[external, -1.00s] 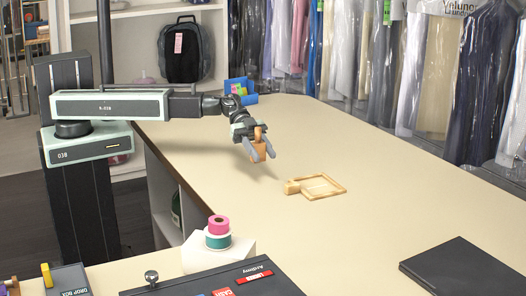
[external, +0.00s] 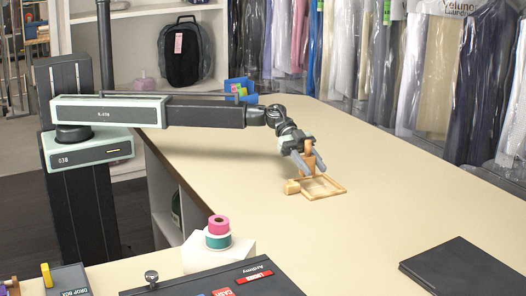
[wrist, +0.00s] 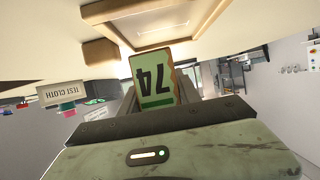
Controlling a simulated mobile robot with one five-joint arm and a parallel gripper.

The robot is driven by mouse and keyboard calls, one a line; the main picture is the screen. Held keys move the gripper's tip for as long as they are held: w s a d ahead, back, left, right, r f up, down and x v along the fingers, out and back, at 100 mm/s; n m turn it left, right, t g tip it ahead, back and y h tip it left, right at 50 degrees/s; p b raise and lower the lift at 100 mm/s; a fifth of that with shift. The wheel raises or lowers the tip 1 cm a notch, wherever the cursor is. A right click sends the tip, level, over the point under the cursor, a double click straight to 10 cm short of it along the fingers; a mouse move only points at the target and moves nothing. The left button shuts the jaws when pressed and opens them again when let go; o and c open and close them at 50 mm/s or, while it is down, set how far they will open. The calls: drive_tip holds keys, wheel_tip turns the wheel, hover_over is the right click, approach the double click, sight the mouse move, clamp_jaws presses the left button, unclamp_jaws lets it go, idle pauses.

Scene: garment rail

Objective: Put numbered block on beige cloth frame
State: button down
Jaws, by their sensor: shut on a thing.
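The numbered block (external: 309,147) is orange-tan in the external view. In the wrist view the numbered block (wrist: 153,80) shows a face with an upside-down 74 and a green band. My gripper (external: 311,163) is shut on it and points down. The beige cloth frame (external: 334,192), a square light-wood frame with a beige inside, lies on the counter just below my gripper. The frame's rim also shows at the top of the wrist view (wrist: 170,47). My gripper partly covers the frame's far side in the external view. I cannot tell whether the block touches it.
A small wooden block (external: 292,187) sits at the frame's left corner. A TEST CLOTH label (wrist: 62,93) shows in the wrist view. A black flat case (external: 465,267) lies at the right, tape rolls (external: 218,235) at the front.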

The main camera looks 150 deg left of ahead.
sight(311, 188)
wheel_tip(311, 188, down, 4)
drive_tip(key=shift+r+b, duration=0.2)
drive_tip(key=shift+b, duration=0.9)
drive_tip(key=shift+r, duration=0.25)
drive_tip(key=shift+f, duration=0.25)
drive_tip(key=c, duration=1.1)
unclamp_jaws()
drive_tip(key=shift+r, duration=0.1)
drive_tip(key=shift+r+p, duration=0.2)
drive_tip(key=shift+p, duration=0.1)
drive_tip(key=p+v, duration=0.4)
drive_tip(key=v, duration=0.8)
drive_tip(key=shift+p, duration=0.3)
